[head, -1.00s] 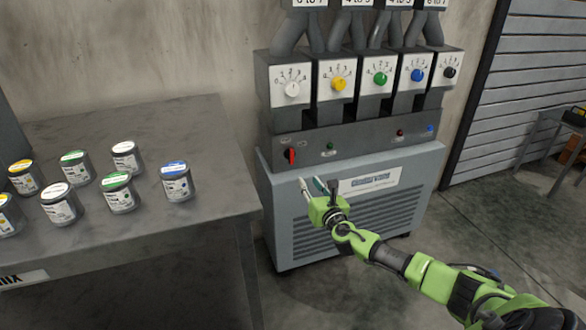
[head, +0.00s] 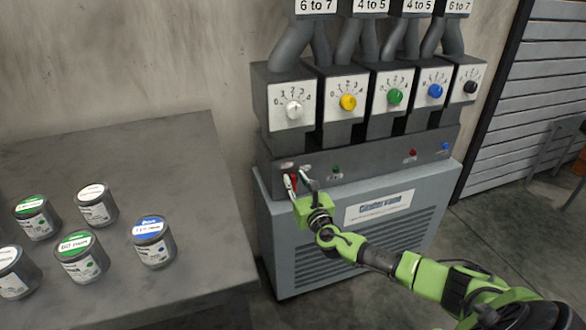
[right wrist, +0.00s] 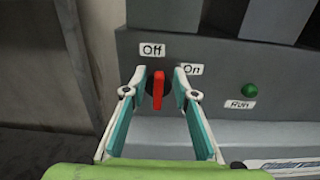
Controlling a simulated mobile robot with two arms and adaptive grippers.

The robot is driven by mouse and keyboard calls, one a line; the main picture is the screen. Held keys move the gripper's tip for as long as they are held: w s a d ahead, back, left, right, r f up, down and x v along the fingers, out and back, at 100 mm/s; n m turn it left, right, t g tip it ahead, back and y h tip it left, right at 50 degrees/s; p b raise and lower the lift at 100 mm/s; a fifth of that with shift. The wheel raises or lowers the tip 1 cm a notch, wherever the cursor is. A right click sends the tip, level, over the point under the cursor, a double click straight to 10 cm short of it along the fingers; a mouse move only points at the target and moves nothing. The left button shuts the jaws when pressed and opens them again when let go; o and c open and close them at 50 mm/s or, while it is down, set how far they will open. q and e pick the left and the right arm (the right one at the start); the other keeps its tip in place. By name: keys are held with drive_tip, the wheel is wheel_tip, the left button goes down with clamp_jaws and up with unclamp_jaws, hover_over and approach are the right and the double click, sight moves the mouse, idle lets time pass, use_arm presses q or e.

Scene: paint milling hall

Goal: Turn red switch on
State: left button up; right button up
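The red switch (head: 294,181) is on the left end of the dark grey control panel on the machine. In the right wrist view the red switch (right wrist: 158,90) has its handle roughly upright, below and between an "Off" label (right wrist: 152,50) and an "On" label (right wrist: 190,69). My right gripper (head: 300,182) is at the panel, with its fingers spread. In the right wrist view the right gripper (right wrist: 160,82) has one finger on each side of the switch, with small gaps showing. My left gripper is not in view.
A green "Run" button (right wrist: 249,89) is right of the switch. A red button (head: 412,153) and a blue button (head: 445,147) are further along the panel. Numbered dials sit above. A table (head: 180,135) with several paint cans is at the left.

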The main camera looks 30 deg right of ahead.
drive_tip(key=shift+w, duration=0.35)
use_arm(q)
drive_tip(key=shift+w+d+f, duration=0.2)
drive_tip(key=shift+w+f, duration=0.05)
use_arm(e)
drive_tip(key=shift+r, duration=0.1)
clamp_jaws()
